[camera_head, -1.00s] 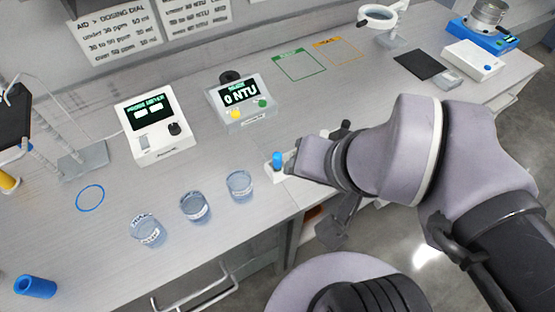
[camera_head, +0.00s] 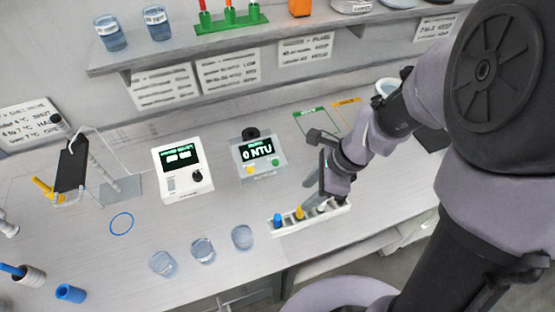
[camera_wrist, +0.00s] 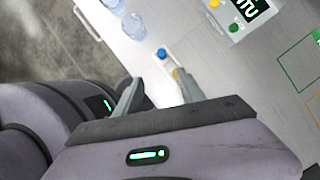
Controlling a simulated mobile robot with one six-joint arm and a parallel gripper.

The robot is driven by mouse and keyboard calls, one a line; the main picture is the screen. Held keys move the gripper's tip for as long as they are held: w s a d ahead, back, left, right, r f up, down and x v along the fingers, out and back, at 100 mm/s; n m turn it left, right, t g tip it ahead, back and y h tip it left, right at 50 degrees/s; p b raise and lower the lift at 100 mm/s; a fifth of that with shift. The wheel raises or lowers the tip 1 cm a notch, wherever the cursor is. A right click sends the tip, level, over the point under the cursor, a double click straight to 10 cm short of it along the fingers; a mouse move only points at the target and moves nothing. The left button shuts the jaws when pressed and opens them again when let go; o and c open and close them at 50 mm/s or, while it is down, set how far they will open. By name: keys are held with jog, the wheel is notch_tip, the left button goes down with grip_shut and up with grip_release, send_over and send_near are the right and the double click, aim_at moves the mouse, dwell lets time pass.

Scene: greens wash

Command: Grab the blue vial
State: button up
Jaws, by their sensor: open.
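The blue vial (camera_head: 277,219) stands at the left end of a white rack (camera_head: 287,229) near the bench's front edge. In the wrist view the blue vial (camera_wrist: 162,53) shows a little beyond the open fingertips and not between them. A yellow vial (camera_head: 299,213) stands beside it in the rack; in the wrist view it (camera_wrist: 177,73) is close to one fingertip. My gripper (camera_head: 316,206) is open and empty over the right part of the rack, hiding some of it. Both its fingers show in the wrist view (camera_wrist: 158,77).
Several glass beakers (camera_head: 203,251) stand left of the rack. Behind are the NTU meter (camera_head: 250,170) and another white meter (camera_head: 182,185). A shelf (camera_head: 260,50) with glassware runs above the bench. Bench around the blue ring (camera_head: 121,224) is clear.

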aim_at(279, 217)
jog(key=b+x, duration=0.2)
jog(key=x, duration=0.4)
jog(key=b+x, duration=0.3)
jog(key=x, duration=0.2)
jog(key=b+x, duration=0.2)
jog(key=x, duration=0.4)
jog(key=shift+w+a+f+b, duration=0.15)
jog(key=shift+w+f+b, duration=0.15)
jog(key=shift+b, duration=0.05)
jog(key=shift+r, duration=0.1)
jog(key=shift+c, duration=0.5)
grip_shut()
